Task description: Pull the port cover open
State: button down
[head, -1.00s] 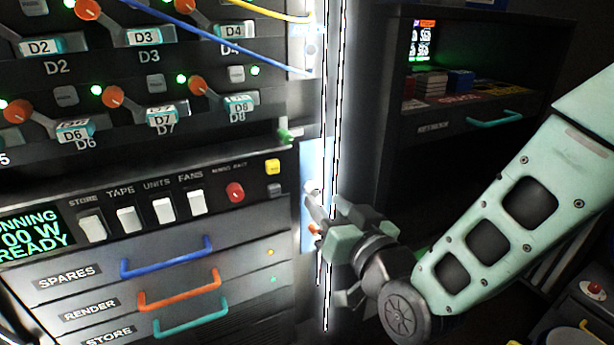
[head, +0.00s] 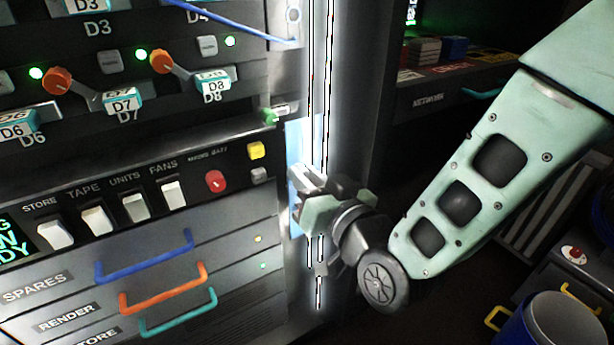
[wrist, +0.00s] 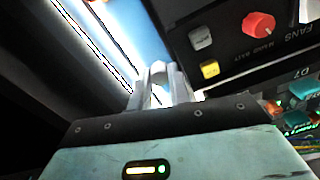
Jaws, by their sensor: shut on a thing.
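A narrow light-blue panel (head: 297,150), which looks like the port cover, stands upright at the right edge of the rack. It also shows in the wrist view (wrist: 143,30). My gripper (head: 303,182) is at its lower part, and the gripper covers much of it. In the wrist view my gripper (wrist: 160,90) is shut on a small pale knob (wrist: 158,68) in front of the panel. I cannot tell how far the cover stands open.
Drawers with coloured handles (head: 150,258) lie below. Bright vertical strips (head: 322,100) run beside my gripper. A blue bucket (head: 562,322) stands at the lower right.

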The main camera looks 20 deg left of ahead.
jog(key=shift+d+n+g+y, duration=0.75)
jog(key=shift+n+g+y, duration=0.2)
jog(key=shift+g, duration=0.35)
jog(key=shift+w+d+n+g+y+p, duration=0.2)
jog(key=shift+d+n+g+y+p, duration=0.3)
jog(key=shift+n+g, duration=0.95)
jog(key=shift+w+d+n+g+y+p, duration=0.25)
jog(key=shift+d+n+g+p, duration=0.5)
jog(key=shift+g, duration=1.2)
jog(key=shift+w+d+n+g+y+p, duration=0.15)
jog(key=shift+d+n+g+y+p, duration=0.35)
jog(key=shift+n+g, duration=1)
jog(key=shift+g, duration=0.4)
jog(key=c, duration=1.3)
grip_release()
